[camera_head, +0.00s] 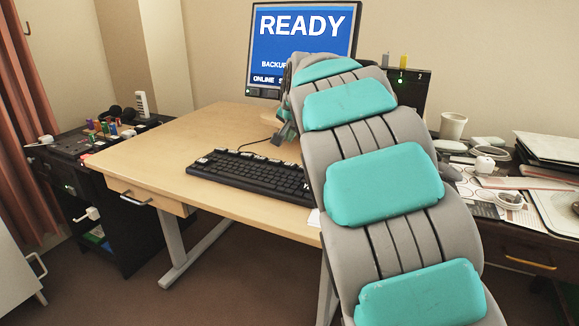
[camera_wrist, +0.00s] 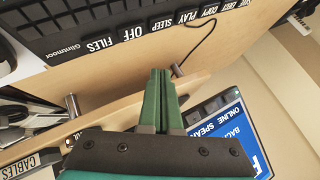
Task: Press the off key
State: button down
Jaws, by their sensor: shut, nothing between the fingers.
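The black keyboard (camera_head: 250,175) lies on the wooden desk. Its row of labelled keys crosses the top of the wrist view, where the off key (camera_wrist: 133,33) sits between the FILES and SLEEP keys. My gripper (camera_wrist: 161,72) is shut and empty. Its green fingertips appear below the off key in the wrist view, a little to its right and apart from it in the picture. I cannot tell their height above the desk. In the head view my gripper (camera_head: 279,137) is partly hidden by my arm, beyond the keyboard's back edge.
A monitor (camera_head: 300,45) reading READY stands behind; its screen shows in the wrist view. A wooden shelf (camera_wrist: 120,95) on metal posts lies behind the keyboard. A cable (camera_wrist: 208,35) runs from the keyboard. A cluttered side desk (camera_head: 500,185) stands right. The desk's left part is clear.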

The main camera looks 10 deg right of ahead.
aim_at(289, 166)
jog(key=shift+f+b, duration=1.1)
jog(key=shift+f, duration=1.5)
jog(key=shift+f, duration=0.4)
jog(key=shift+f+b, duration=0.3)
jog(key=shift+f, duration=0.15)
dwell(0.6)
jog(key=shift+r, duration=0.1)
jog(key=shift+r+p, duration=0.55)
jog(key=shift+r, duration=0.25)
jog(key=shift+r, duration=0.1)
jog(key=shift+r+p, duration=1.35)
jog(key=shift+r, duration=1.05)
